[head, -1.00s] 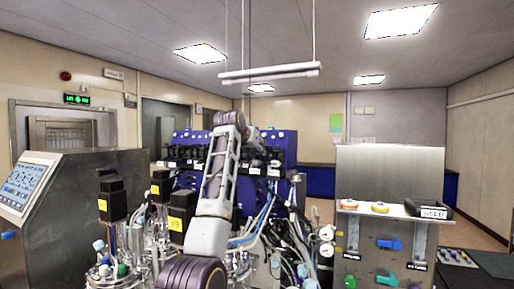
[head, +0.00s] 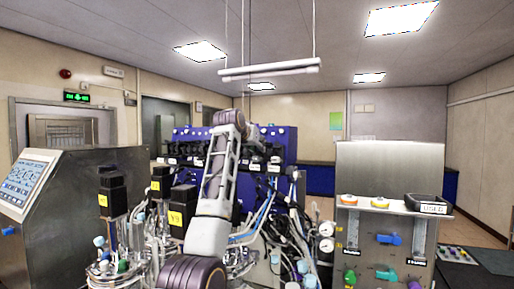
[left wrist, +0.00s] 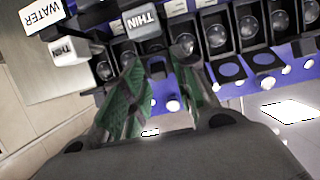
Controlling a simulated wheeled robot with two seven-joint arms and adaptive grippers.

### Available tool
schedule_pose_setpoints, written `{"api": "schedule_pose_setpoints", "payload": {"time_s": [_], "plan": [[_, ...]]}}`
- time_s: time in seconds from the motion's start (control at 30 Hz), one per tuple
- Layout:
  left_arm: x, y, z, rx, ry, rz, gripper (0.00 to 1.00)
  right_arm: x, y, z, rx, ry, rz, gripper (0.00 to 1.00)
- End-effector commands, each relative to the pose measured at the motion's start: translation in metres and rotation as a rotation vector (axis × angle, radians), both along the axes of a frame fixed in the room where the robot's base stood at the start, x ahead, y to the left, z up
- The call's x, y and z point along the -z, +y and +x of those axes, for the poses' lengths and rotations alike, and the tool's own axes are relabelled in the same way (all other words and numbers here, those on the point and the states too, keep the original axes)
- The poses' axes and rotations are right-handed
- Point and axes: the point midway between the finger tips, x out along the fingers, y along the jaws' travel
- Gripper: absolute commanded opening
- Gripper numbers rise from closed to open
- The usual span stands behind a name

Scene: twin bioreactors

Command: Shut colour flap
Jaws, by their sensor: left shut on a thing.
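In the left wrist view, my left gripper (left wrist: 158,62) reaches up to a row of dark pump heads, its two green-padded fingers closed around a small grey flap-like part (left wrist: 157,68). A grey tag reading THIN (left wrist: 143,21) sits just beyond the fingertips. No label reading colour is legible, so I cannot tell which flap this is. In the head view my arm stretches toward the blue pump rack (head: 279,146); the gripper and the held part are hidden behind it. My right gripper is not in view.
A second THIN tag (left wrist: 70,51) and a WATER tag (left wrist: 42,15) are left of the gripper. Tubing and black motors (head: 112,195) crowd the bioreactors around my arm. A steel console (head: 75,210) stands left and a steel valve panel (head: 390,170) right.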

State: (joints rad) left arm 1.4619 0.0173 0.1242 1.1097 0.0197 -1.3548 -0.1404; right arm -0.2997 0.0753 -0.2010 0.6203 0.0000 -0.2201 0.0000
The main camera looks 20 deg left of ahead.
Motion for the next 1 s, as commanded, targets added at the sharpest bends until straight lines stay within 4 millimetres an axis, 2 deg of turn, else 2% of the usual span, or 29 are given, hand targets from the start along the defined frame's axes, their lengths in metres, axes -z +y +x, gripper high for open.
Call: {"api": "schedule_pose_setpoints", "payload": {"time_s": [0.6,1.0], "plan": [[0.005,0.001,-0.002,-0.002,-0.168,-0.004,0.04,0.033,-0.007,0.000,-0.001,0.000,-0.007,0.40],[0.004,0.001,-0.002,-0.002,-0.210,-0.006,0.04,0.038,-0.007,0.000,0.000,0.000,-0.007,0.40]]}}
